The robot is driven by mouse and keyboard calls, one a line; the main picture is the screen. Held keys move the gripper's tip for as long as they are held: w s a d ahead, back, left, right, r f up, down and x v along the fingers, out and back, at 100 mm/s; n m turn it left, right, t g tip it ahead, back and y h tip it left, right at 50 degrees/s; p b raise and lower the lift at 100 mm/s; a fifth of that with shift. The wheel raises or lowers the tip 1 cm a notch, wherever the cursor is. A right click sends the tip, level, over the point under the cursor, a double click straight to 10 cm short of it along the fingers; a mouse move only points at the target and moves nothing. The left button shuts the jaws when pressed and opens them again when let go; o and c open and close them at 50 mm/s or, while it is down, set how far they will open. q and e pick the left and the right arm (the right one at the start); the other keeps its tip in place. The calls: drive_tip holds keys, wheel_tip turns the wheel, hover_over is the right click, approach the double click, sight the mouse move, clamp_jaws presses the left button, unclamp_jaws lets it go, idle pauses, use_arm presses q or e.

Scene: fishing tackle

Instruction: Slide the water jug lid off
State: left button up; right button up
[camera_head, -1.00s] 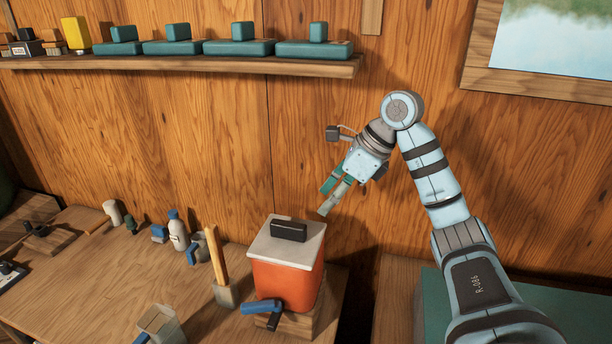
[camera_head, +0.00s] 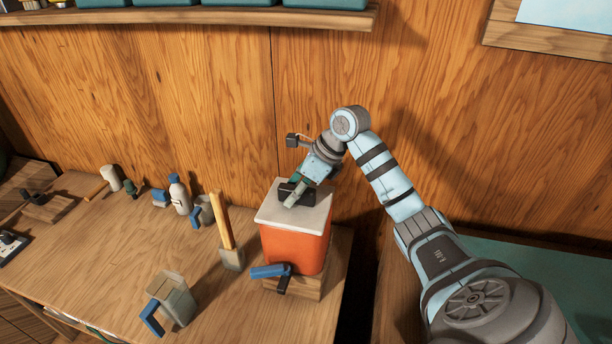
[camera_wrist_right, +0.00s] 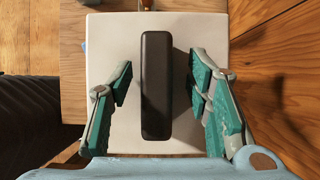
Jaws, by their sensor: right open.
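The water jug (camera_head: 293,249) is an orange box on a wooden block, with a blue-handled spigot (camera_head: 271,271) at its front. Its pale flat lid (camera_head: 312,218) sits on top and carries a black bar handle. In the right wrist view the lid (camera_wrist_right: 106,60) lies below the gripper, and the handle (camera_wrist_right: 156,85) runs lengthwise between the fingers. My right gripper (camera_wrist_right: 162,85) is open, with a gap on each side of the handle. In the head view the right gripper (camera_head: 289,197) is at the handle and partly hides it. My left gripper is out of view.
A wooden-handled tool (camera_head: 223,225) stands left of the jug. A grey mug with a blue handle (camera_head: 178,300) is at the front, and a bottle (camera_head: 180,195) stands farther back. The wooden wall (camera_head: 200,110) rises close behind the bench.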

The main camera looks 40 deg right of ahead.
sight(290, 187)
drive_tip(key=shift+s, duration=0.3)
drive_tip(key=shift+c, duration=0.4)
drive_tip(key=shift+w, duration=0.1)
clamp_jaws()
wheel_tip(290, 187, up, 4)
drive_tip(key=p, duration=0.3)
drive_tip(key=shift+f, duration=0.1)
